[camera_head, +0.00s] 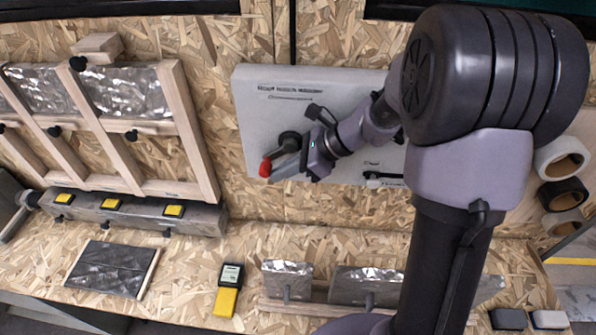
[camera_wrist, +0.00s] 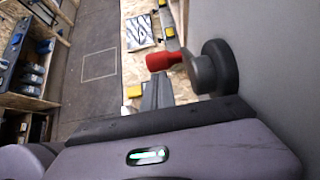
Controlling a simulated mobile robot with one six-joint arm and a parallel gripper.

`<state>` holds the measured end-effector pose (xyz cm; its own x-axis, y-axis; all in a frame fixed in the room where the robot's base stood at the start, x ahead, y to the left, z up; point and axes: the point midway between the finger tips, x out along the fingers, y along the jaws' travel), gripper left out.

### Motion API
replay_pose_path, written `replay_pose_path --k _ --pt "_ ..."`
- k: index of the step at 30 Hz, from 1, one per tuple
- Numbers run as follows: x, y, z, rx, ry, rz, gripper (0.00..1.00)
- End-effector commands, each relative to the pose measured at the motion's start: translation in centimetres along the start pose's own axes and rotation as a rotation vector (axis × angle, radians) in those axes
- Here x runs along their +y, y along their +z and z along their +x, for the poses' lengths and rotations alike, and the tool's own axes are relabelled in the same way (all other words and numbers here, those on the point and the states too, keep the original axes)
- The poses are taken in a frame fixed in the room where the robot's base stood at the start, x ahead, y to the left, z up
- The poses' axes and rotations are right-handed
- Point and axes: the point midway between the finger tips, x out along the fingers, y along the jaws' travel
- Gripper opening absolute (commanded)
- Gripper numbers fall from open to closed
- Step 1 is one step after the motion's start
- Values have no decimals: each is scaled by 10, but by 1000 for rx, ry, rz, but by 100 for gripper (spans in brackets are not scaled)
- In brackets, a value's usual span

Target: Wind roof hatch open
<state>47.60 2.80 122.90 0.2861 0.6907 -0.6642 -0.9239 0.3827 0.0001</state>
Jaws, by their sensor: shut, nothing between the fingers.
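A crank with a red knob (camera_head: 266,167) and a dark round hub (camera_head: 289,142) sits on a pale grey panel (camera_head: 252,105) on the chipboard wall. In the wrist view, the red knob (camera_wrist: 163,60) sticks out left from the grey crank arm and hub (camera_wrist: 221,68). My gripper (camera_head: 284,172) is at the panel, just right of the red knob and below the hub. Its fingers (camera_wrist: 157,90) look closed together, below the knob in the wrist view, with nothing held. Whether they touch the crank cannot be told. The roof hatch itself cannot be made out.
A small black-ended lever (camera_head: 382,179) is low on the panel. A wooden frame rack (camera_head: 120,150) stands at left. A yellow-and-black device (camera_head: 229,290) lies on the chipboard bench. Tape rolls (camera_head: 562,192) hang at right. My arm covers the panel's right part.

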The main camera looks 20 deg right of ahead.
Motion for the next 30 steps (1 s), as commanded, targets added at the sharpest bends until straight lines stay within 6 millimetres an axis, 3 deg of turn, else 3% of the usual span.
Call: replay_pose_path --k 7,11,30 --pt "0 0 -1 0 0 0 0" --pt "-1 1 -14 0 -3 -1 0" --pt "0 1 -156 0 -2 1 0"
